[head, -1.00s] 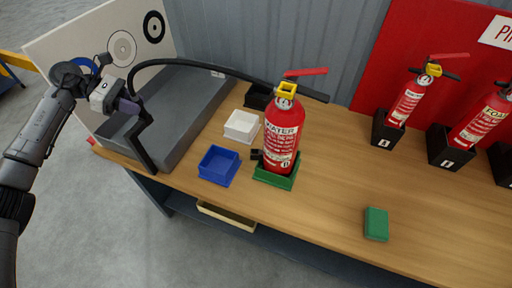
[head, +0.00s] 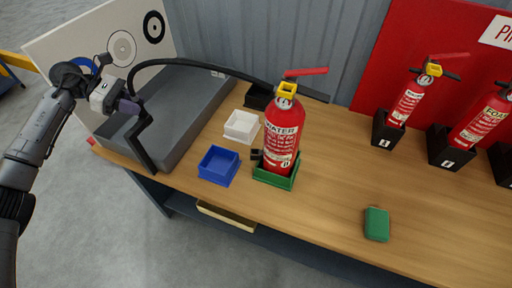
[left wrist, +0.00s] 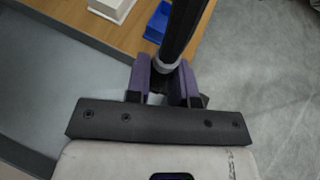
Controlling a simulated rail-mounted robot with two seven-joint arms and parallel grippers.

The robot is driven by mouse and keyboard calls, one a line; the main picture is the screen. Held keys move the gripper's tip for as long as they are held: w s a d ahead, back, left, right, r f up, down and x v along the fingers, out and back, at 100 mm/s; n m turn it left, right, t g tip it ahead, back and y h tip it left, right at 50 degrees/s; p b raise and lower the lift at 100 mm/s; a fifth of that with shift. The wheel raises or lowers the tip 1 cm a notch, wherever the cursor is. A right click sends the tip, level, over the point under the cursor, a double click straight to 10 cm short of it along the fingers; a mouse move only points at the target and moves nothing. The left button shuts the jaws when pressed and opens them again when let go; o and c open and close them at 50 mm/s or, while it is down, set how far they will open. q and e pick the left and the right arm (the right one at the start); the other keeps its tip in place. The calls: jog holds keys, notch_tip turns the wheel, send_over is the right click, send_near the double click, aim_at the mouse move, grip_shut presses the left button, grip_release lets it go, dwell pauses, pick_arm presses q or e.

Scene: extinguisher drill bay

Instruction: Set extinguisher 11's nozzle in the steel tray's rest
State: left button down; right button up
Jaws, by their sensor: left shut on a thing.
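The red WATER extinguisher (head: 282,135) stands upright in a green holder (head: 274,179) on the bench; its number is too small to read surely. Its black hose (head: 205,66) arches left to my left gripper (head: 129,106). In the left wrist view, the purple fingers (left wrist: 163,86) are shut around the nozzle end at a pale collar (left wrist: 165,66). The grey steel tray (head: 187,122) lies below and right of this gripper. My right gripper is not in view.
A blue tray (head: 218,166), a white tray (head: 241,126) and a black tray (head: 258,96) stand between steel tray and extinguisher. A green block (head: 377,224) lies at the front right. More extinguishers (head: 408,103) stand at the back right. A target board (head: 120,52) stands behind the steel tray.

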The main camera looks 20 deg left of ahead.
pick_arm(q)
jog(key=c, duration=0.9)
grip_release()
jog(key=p+v, duration=0.1)
jog(key=v, duration=0.6)
jog(key=shift+a+p, duration=0.25)
jog(key=shift+p, duration=0.15)
jog(key=shift+r, duration=0.1)
